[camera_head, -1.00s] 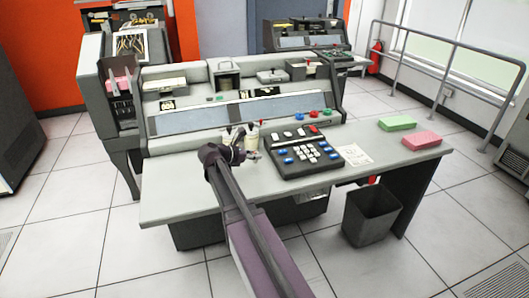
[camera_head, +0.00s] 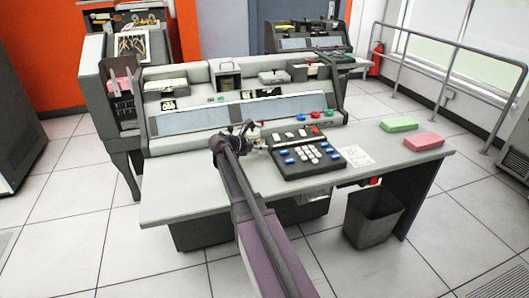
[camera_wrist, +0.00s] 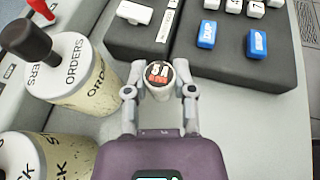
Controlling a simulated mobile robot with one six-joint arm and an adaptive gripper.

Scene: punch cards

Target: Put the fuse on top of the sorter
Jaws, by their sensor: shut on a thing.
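My gripper (camera_wrist: 160,92) is shut on a small upright cylinder, the fuse (camera_wrist: 158,73), with a pale rim and a red and dark marked top. The fingers hold it from both sides. In the head view my gripper (camera_head: 254,137) is over the desk, left of the black keypad; the fuse is too small to make out clearly there. A grey machine (camera_head: 124,140) with pink cards stands left of the desk and may be the sorter; no label is readable.
Pale canisters marked ORDERS (camera_wrist: 75,72) and STOCK (camera_wrist: 45,155) stand close left of my gripper. The keypad (camera_head: 302,153) lies to its right. Green (camera_head: 398,125) and pink (camera_head: 423,141) card stacks lie on the desk's right. A bin (camera_head: 372,218) stands below.

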